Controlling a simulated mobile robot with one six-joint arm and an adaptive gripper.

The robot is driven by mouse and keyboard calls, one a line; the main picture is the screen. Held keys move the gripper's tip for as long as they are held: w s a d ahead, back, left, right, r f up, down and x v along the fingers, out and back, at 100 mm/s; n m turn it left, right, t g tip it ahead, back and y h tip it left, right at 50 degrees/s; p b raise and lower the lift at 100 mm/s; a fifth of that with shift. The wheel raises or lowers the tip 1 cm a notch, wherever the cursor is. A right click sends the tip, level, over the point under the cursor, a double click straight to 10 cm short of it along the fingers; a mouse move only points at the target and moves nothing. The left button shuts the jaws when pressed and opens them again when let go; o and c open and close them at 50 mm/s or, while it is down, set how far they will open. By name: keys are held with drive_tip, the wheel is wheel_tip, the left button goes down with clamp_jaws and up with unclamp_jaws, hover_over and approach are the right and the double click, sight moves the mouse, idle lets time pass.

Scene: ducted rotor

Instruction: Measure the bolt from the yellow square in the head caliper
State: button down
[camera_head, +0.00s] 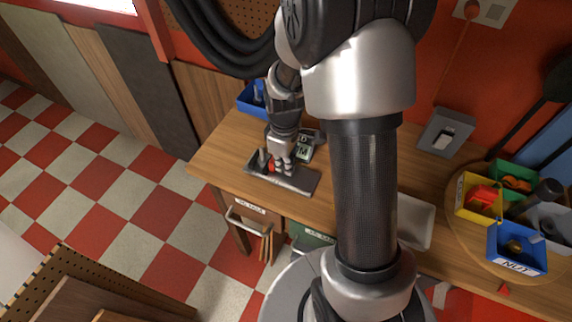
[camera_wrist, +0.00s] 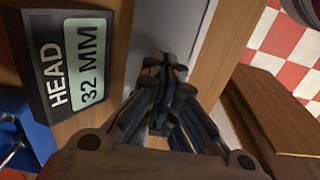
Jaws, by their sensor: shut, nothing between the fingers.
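The head caliper (camera_head: 300,183) is a grey flat device on the bench, with a small red part (camera_head: 269,165) and a dark upright piece beside my gripper. Its display (camera_head: 304,148) stands behind it; in the wrist view the display (camera_wrist: 85,58) reads "HEAD 32 MM". My gripper (camera_head: 282,165) points down over the caliper, close to its top. In the wrist view my gripper (camera_wrist: 163,75) is shut and empty above the grey metal surface. I cannot make out a bolt or a yellow square; the gripper hides part of the caliper.
A blue bin (camera_head: 246,101) stands behind the caliper; a blue bin edge (camera_wrist: 30,140) shows in the wrist view. At the right are a yellow bin (camera_head: 466,212), a green bin (camera_head: 496,169) and a blue NUT bin (camera_head: 497,255). A pale tray (camera_head: 413,222) lies mid-bench.

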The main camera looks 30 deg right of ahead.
idle(0.6)
drive_tip(key=shift+s+d, duration=0.35)
drive_tip(key=shift+s, duration=0.1)
wheel_tip(320, 180, up, 8)
drive_tip(key=p, duration=0.6)
idle(0.4)
idle(0.4)
